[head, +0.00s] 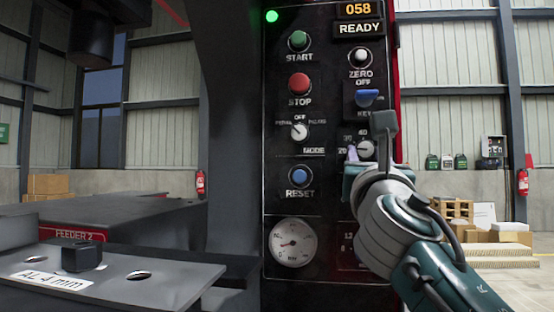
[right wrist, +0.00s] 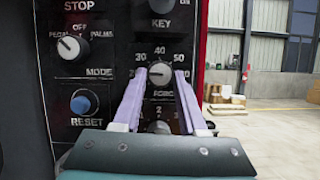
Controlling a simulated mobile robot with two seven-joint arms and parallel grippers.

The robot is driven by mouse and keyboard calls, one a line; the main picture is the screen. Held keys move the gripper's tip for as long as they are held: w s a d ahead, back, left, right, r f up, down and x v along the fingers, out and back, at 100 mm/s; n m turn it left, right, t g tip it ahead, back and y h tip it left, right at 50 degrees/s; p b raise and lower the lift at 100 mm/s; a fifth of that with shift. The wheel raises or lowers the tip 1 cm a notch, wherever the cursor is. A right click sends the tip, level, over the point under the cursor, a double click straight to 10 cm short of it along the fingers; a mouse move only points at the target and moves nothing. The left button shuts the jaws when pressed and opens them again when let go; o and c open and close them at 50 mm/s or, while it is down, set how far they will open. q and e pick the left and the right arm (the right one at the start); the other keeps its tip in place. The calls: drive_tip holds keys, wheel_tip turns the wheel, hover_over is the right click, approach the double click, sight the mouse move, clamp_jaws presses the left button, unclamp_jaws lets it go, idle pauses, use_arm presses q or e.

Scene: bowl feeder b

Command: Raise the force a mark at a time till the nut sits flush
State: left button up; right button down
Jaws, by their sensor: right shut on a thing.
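The force knob (right wrist: 160,73) is on the black control panel (head: 330,200), with a scale of 20, 30, 40 and 50 around it. Its pointer is too small to read surely. My right gripper (right wrist: 161,84) is shut on the knob, one lavender finger on each side. In the head view the knob (head: 366,149) shows beside the right gripper (head: 357,154). A grey plate (head: 190,280) labelled AL 4 mm, with holes and a small black block (head: 82,257), lies at the lower left. I cannot make out a nut on it. My left gripper is out of view.
The display (head: 359,10) reads 058 and READY; a green lamp (head: 271,16) is lit. The mode knob (head: 299,132), blue reset button (head: 299,176), red stop button (head: 299,84) and blue key switch (head: 368,98) sit close by. A dial gauge (head: 293,242) is below.

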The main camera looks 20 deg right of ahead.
drive_tip(key=m+g+h+b, duration=0.1)
drive_tip(key=m, duration=0.1)
drive_tip(key=m+h+b, duration=0.1)
drive_tip(key=m, duration=0.2)
drive_tip(key=shift+w+a+g+b, duration=0.1)
drive_tip(key=shift+a+g+b, duration=0.05)
drive_tip(key=shift+g+b, duration=0.2)
drive_tip(key=m+g+h+b, duration=0.1)
drive_tip(key=m, duration=0.2)
drive_tip(key=shift+a+m+g, duration=0.1)
drive_tip(key=shift+m+g, duration=0.15)
drive_tip(key=shift+m, duration=0.05)
drive_tip(key=shift+w+r+m+g, duration=0.15)
drive_tip(key=shift+m+g, duration=0.45)
drive_tip(key=shift+m, duration=0.6)
drive_tip(key=shift+m+h, duration=0.3)
drive_tip(key=shift+c, duration=2.3)
unclamp_jaws()
drive_tip(key=b+v, duration=0.1)
drive_tip(key=v, duration=0.9)
drive_tip(key=shift+r, duration=0.15)
